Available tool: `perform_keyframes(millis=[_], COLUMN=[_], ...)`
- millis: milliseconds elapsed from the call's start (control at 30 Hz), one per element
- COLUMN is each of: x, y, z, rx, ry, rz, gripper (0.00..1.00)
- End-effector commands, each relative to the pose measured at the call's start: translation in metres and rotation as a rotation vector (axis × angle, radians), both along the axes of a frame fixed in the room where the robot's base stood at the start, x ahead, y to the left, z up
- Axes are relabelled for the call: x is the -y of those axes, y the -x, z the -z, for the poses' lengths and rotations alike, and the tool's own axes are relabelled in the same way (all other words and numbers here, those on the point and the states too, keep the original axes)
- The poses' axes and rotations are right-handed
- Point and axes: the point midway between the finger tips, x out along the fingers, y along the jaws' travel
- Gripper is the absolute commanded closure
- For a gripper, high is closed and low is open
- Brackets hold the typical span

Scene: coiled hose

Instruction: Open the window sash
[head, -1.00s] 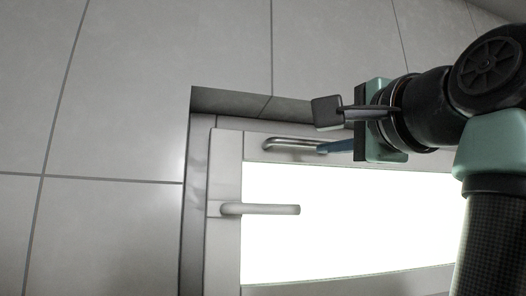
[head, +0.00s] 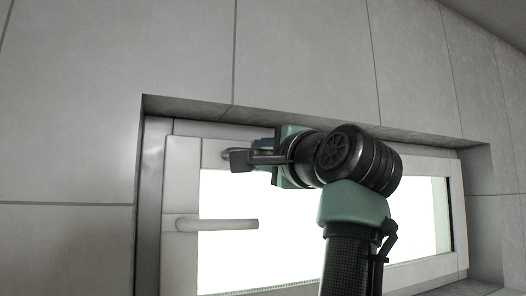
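The window sash (head: 183,262) is a white frame around a bright pane, set in a recess in the tiled wall. It looks closed in its frame. A white lever handle (head: 217,224) on its left side points right, level.
The recess edge (head: 300,128) runs above my gripper. The tiled wall (head: 70,130) is bare to the left. My arm crosses in front of the pane.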

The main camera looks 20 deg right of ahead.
Motion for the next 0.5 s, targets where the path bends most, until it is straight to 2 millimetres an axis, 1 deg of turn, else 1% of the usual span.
perform_keyframes(millis=[33,100,167,500], x=[-0.0001,-0.0001,0.0000,0.0000], y=[0.0001,0.0002,0.0003,0.0003], z=[-0.0001,-0.0002,-0.0001,0.0000], rx=[0.000,0.000,0.000,-0.001], ry=[0.000,0.000,0.000,0.000], rz=[0.000,0.000,0.000,0.000], gripper=[0.78,0.90,1.00,1.00])
